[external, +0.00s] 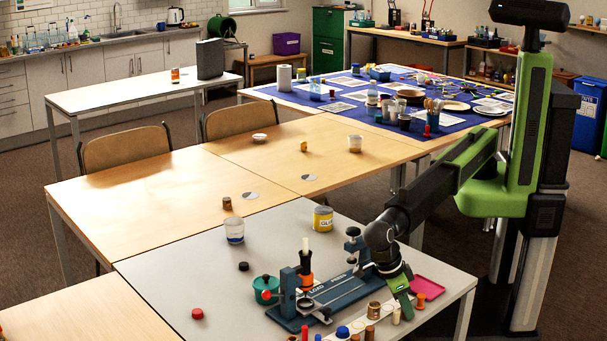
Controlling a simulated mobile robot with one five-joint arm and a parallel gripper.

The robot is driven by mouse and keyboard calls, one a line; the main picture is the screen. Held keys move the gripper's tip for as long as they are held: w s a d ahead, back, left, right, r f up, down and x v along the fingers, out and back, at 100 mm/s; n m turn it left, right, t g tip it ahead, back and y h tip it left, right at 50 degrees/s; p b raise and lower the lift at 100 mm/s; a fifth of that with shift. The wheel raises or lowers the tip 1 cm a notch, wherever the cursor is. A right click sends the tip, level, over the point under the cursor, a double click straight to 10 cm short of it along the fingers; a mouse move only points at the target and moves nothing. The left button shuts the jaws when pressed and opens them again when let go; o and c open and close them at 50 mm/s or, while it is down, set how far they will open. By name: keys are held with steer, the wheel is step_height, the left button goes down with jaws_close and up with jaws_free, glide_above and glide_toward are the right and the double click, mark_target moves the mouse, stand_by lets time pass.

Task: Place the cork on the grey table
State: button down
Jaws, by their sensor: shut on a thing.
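My gripper (405,312) points down over the front right of the grey table (165,280), right of the blue press. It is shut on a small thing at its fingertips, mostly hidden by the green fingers. A small tan piece that looks like the cork (396,317) shows at the left of the fingertips, just above or at the white strip. The view is too small to tell whether it touches the strip.
The blue press (335,293) stands left of my gripper. A pink tray (427,290) and an orange cap (420,300) are at its right. Several small pieces stand on the white strip. A yellow tin (323,219) stands behind. The grey table's left part is mostly clear.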

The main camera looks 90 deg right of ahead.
steer(key=shift+f, duration=0.25)
steer(key=c, duration=1.3)
jaws_free()
steer(key=shift+r, duration=0.1)
steer(key=shift+r, duration=0.1)
steer(key=shift+r, duration=0.2)
steer(key=p+v, duration=1.1)
steer(key=shift+w+r, duration=0.15)
steer(key=shift+r, duration=0.2)
steer(key=shift+a, duration=0.1)
